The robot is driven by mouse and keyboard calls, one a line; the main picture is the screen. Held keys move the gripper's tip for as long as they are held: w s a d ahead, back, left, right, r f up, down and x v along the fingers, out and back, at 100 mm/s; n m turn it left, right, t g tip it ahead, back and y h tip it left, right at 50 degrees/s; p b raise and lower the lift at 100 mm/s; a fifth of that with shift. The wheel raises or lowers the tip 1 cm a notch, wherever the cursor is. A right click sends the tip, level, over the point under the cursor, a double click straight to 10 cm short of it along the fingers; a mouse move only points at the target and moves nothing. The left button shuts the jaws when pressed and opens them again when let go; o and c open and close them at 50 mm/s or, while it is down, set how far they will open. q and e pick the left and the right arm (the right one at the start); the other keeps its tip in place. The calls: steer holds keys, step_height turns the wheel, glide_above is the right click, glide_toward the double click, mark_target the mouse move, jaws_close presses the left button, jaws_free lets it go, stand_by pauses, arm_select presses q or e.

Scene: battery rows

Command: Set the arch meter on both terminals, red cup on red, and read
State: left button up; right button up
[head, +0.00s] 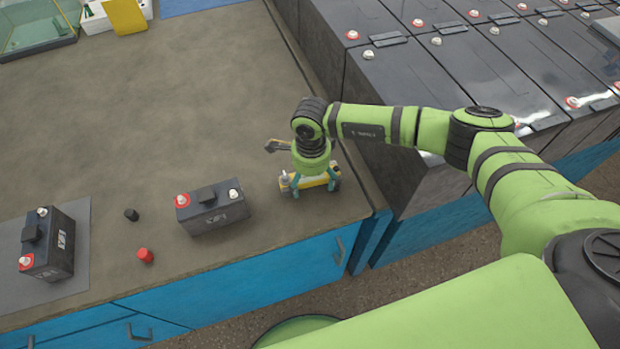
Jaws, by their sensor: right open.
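The arch meter (319,182), a yellow bar with pale and grey ends, is at the counter's right front. My right gripper (314,187) points down over it, its open teal fingers on either side of the bar; contact is unclear. The gripper hides part of the meter, and I cannot make out its red cup. Left of it stands a dark battery (212,212) with a red-ringed terminal (183,200) on its left and a pale terminal (233,194) on its right. Another battery (47,245) stands at far left, with a red-ringed terminal at its front. My left gripper is out of view.
A red cap (145,255) and a black cap (131,214) lie between the batteries. A grey mat (78,270) lies under the far-left battery. A glass-sided tray (38,28) and yellow item (125,16) are at the back. Battery rows (440,75) fill the right. The counter's middle is clear.

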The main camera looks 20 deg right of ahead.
steer(key=shift+f, duration=0.15)
stand_by(0.3)
steer(key=c, duration=1.5)
steer(key=shift+c, duration=0.2)
